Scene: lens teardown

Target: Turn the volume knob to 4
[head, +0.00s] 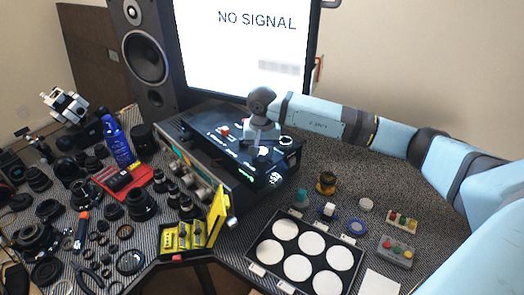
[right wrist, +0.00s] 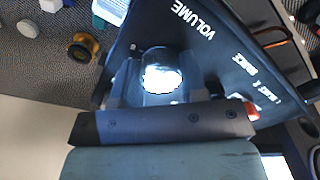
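The black device box (head: 222,134) stands on the table with white markings on its top. My right gripper (head: 260,146) points down over the top of this box. In the right wrist view the volume knob (right wrist: 161,76) has a bright, glaring white top and sits beside the word VOLUME. My right gripper (right wrist: 160,88) has a grey finger on each side of the knob. I cannot tell whether the fingers press on it. The knob's pointer and scale numbers cannot be read. My left gripper is not in view.
A red part (head: 224,131) sits on the box. A monitor (head: 245,45) and a speaker (head: 145,55) stand behind. A tray with white round pads (head: 262,246) and button boxes (head: 397,252) lie in front. Many lens parts crowd the left.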

